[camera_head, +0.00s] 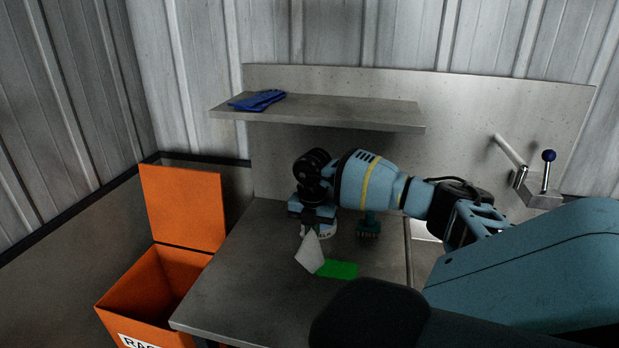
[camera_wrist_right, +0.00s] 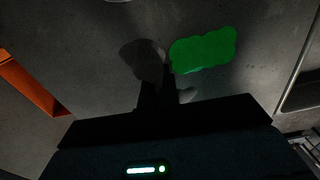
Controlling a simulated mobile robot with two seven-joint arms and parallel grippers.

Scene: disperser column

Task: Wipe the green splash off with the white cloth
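The green splash (camera_head: 338,269) is a flat, bright patch on the grey metal bench top. It also shows in the right wrist view (camera_wrist_right: 203,49), to the right of the fingers. The white cloth (camera_head: 310,252) hangs from my right gripper (camera_head: 314,222), its lower edge beside the left end of the splash. In the right wrist view the cloth (camera_wrist_right: 140,58) looks grey in shadow at the tips of the dark fingers, which are closed on it. My left gripper is not in view.
An open orange bin (camera_head: 160,290) with a raised lid stands left of the bench (camera_head: 250,270). Blue gloves (camera_head: 258,100) lie on the shelf (camera_head: 330,112). A blue-knobbed lever (camera_head: 548,157) is at right.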

